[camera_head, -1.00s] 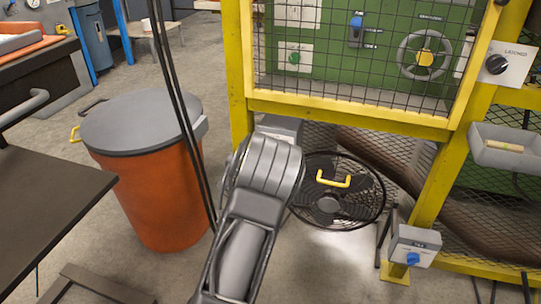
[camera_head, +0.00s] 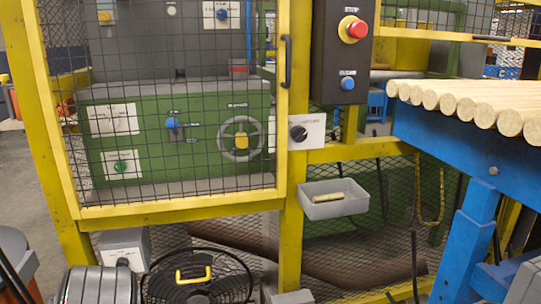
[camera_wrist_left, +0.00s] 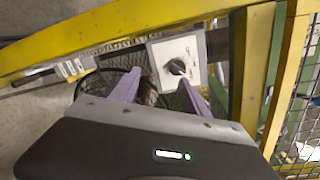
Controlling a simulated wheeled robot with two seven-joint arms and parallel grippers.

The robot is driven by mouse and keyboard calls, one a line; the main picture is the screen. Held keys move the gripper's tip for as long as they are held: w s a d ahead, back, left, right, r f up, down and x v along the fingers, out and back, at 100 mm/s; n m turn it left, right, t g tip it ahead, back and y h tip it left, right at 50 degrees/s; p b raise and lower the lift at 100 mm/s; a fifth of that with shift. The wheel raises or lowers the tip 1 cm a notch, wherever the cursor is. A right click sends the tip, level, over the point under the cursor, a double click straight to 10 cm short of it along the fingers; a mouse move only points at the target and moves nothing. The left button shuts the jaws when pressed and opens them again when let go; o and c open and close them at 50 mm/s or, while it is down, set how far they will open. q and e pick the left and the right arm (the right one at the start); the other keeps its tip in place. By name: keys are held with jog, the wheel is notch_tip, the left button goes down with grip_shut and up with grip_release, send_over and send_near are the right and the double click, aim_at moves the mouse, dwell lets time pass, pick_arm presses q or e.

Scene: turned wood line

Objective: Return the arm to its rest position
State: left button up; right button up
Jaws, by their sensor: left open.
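My left gripper (camera_wrist_left: 160,80) shows in the left wrist view with its two purple fingers spread apart and nothing between them. Beyond the fingers, in that view, is a pale plate with a dark knob (camera_wrist_left: 177,67); I cannot tell whether the fingers touch it. My right gripper is in neither view.
A yellow-framed mesh guard (camera_head: 180,210) stands ahead, with a black fan (camera_head: 198,275) at its foot. A grey tray (camera_head: 335,207) hangs on the guard. A control box (camera_head: 342,50) with a red button is above. A blue stand (camera_head: 440,150) bears several wooden rods at right.

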pick_arm(q)
jog(key=s+d+f+n+g+h, duration=0.2)
jog(key=s+d+f+n+g, duration=0.25)
jog(key=d+f+n, duration=0.5)
jog(key=s+d+f+n+g+h, duration=0.2)
jog(key=s+d+f+n+g, duration=0.35)
jog(key=f, duration=0.75)
jog(key=s+d+f+n+g+h, duration=0.25)
jog(key=s+d, duration=0.55)
jog(key=d, duration=0.4)
jog(key=s+d+f+n+g+h, duration=0.2)
jog(key=s+d+f+n+h, duration=0.15)
jog(key=s+d, duration=0.6)
jog(key=d+r+p, duration=0.2)
jog(key=r+p, duration=1.5)
jog(key=s+d+r+p, duration=0.1)
jog(key=r+p, duration=1.6)
jog(key=r, duration=0.1)
jog(key=shift+d, duration=0.35)
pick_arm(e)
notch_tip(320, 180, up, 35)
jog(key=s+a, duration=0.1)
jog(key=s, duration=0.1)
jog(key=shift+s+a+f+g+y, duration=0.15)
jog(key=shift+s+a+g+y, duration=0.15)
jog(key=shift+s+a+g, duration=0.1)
pick_arm(q)
jog(key=shift+f, duration=0.1)
